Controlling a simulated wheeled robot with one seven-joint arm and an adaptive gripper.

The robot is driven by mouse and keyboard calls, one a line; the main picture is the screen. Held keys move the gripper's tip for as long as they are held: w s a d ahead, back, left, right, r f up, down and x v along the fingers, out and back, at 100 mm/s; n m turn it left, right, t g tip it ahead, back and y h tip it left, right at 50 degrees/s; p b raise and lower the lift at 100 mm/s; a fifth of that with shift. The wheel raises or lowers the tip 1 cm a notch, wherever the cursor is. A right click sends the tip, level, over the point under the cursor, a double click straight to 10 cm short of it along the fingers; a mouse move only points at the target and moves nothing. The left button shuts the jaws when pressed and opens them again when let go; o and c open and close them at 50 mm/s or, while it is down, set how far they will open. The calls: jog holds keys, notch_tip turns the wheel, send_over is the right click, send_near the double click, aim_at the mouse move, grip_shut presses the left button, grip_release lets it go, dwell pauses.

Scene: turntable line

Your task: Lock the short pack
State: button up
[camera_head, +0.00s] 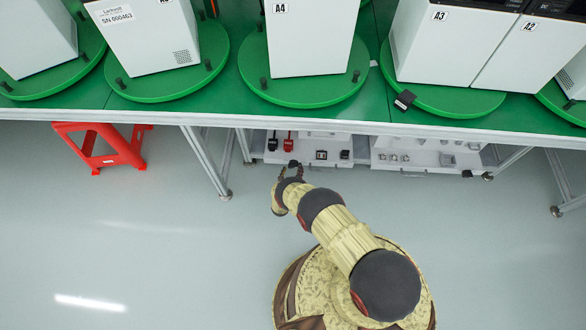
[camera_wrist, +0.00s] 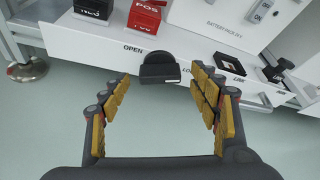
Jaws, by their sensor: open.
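A white battery pack front (camera_wrist: 215,68) crosses the wrist view, with a black knob (camera_wrist: 158,70) on it. The knob sits between the printed words OPEN, on the left, and a partly hidden word starting LO, on the right. A small white mark shows at the knob's lower right. My gripper (camera_wrist: 160,82) is open, one finger on each side of the knob, with visible gaps on both sides. In the head view my gripper (camera_head: 289,168) is at the front of the left white pack (camera_head: 310,136) under the table. I cannot tell which pack is the short one.
Black and red terminal blocks (camera_wrist: 145,18) stand on the pack. Another white unit (camera_head: 425,155) is to the right. A table leg (camera_head: 207,160) and red stool (camera_head: 100,145) are left. The floor in front is clear.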

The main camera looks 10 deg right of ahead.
aim_at(293, 165)
jog(key=shift+b+x, duration=0.3)
jog(key=shift+x, duration=0.8)
jog(key=shift+c, duration=1.1)
jog(key=c, duration=0.9)
